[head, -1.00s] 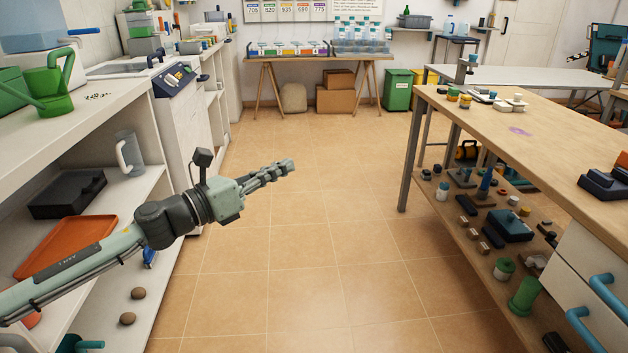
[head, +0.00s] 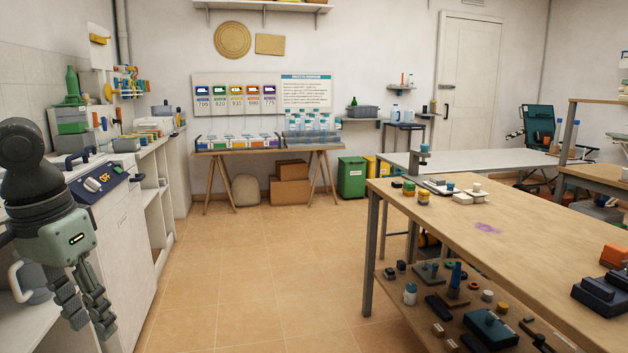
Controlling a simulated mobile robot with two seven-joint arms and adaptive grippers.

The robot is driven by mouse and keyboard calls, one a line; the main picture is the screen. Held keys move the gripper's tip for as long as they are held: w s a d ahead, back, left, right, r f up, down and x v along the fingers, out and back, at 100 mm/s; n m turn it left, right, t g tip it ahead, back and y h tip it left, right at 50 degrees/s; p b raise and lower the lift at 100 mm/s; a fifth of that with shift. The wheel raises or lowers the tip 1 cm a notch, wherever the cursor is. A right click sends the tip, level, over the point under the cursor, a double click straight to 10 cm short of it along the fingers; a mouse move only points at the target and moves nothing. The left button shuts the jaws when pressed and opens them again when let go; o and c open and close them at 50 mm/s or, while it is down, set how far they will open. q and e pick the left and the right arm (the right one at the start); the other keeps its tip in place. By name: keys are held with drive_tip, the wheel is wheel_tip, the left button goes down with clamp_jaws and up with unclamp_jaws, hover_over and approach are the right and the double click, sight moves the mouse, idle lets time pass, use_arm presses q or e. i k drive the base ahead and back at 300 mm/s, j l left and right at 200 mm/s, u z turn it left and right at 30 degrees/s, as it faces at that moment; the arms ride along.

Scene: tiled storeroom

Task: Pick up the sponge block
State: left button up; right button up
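I cannot pick out the sponge block for certain in the head view. Small blocks on the wooden workbench (head: 520,235) include an orange block (head: 613,256) at the right edge and small green (head: 409,188) and yellow (head: 423,197) pieces near its far left corner. They are too small to identify firmly. My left gripper (head: 90,325) hangs at the left edge, fingers pointing down and apart, with nothing between them. It is in front of the white left counter, far from the workbench. My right gripper is out of view.
The tiled floor (head: 240,300) between the left counter and the workbench is clear. A table with colored bins (head: 240,146), cardboard boxes (head: 290,190) and a green bin (head: 351,178) stand at the back. Loose parts crowd the workbench's lower shelf (head: 420,312).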

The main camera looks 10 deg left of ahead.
sight(410, 186)
drive_tip(key=i+j+z, duration=0.1)
drive_tip(key=i, duration=0.4)
drive_tip(key=i+j+z, duration=0.15)
drive_tip(key=i, duration=0.4)
drive_tip(key=i+j+z, duration=0.1)
drive_tip(key=i, duration=0.4)
drive_tip(key=i+j+z, duration=0.15)
drive_tip(key=i+z, duration=0.15)
drive_tip(key=z, duration=0.15)
drive_tip(key=i+j+z, duration=0.25)
drive_tip(key=z, duration=0.15)
drive_tip(key=i+j+z, duration=0.25)
drive_tip(key=z, duration=0.2)
drive_tip(key=i+j+z, duration=0.1)
drive_tip(key=j+z, duration=0.35)
